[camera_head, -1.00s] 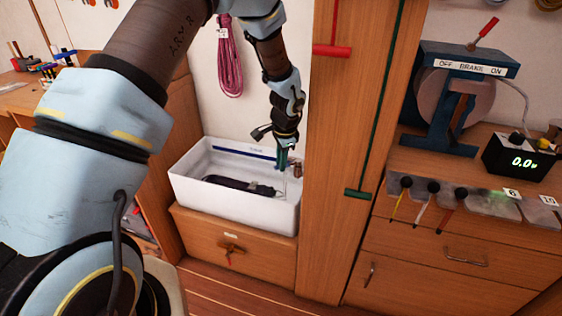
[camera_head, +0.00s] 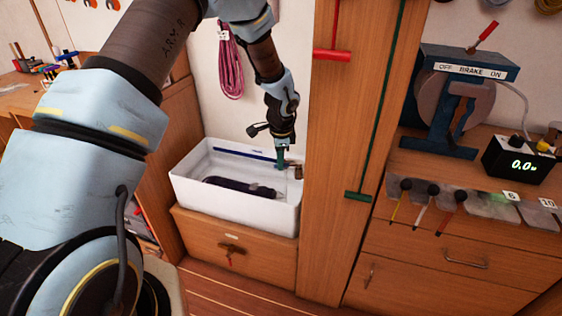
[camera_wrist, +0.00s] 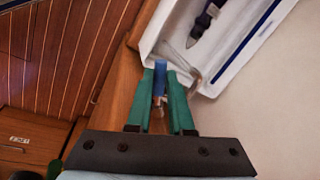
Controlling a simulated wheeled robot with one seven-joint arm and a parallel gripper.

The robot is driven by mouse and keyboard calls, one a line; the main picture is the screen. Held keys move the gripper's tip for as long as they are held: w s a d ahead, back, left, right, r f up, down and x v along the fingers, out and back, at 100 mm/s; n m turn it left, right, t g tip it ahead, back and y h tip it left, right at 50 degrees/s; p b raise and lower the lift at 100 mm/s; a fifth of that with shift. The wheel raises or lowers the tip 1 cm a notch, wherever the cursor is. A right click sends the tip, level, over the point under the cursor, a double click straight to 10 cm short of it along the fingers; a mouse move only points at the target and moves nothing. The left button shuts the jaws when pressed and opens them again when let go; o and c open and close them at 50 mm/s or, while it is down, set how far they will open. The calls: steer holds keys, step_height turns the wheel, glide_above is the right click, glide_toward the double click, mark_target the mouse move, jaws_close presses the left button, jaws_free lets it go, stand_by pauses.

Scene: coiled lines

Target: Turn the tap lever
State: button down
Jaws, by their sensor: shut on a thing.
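My gripper (camera_head: 281,160) has green fingers and reaches down at the back right corner of the white basin. In the wrist view its fingers (camera_wrist: 160,78) are shut on a blue lever (camera_wrist: 159,83), which stands between the fingertips. The tap (camera_head: 296,171) shows as a small brownish body beside the fingers at the basin's right side. A thin pale spout (camera_wrist: 188,72) runs from near the fingers over the basin in the wrist view. The fingers hide part of the lever and the tap.
The white basin (camera_head: 185,188) holds a dark, pointed object (camera_head: 240,187). A wooden post (camera_head: 325,150) with red and green T-handles stands close to the right of the basin. A brass valve with a red handle (camera_head: 231,251) is on the wooden front below.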

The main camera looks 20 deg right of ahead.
steer(key=shift+w+d+m+g+h+p, duration=0.25)
steer(key=shift+w+m+p, duration=0.4)
steer(key=shift+m, duration=0.65)
steer(key=shift+w+d+m+g+h+p, duration=0.1)
steer(key=shift+w+d+m+h+p, duration=0.35)
steer(key=shift+m, duration=0.85)
steer(key=shift+w, duration=0.25)
steer(key=c, duration=0.8)
jaws_free()
steer(key=shift+a, duration=0.1)
steer(key=shift+r, duration=0.1)
steer(key=b+v, duration=0.1)
steer(key=v, duration=0.4)
steer(key=b+v, duration=0.1)
steer(key=v, duration=0.4)
steer(key=shift+s+r, duration=0.15)
steer(key=shift+r, duration=0.15)
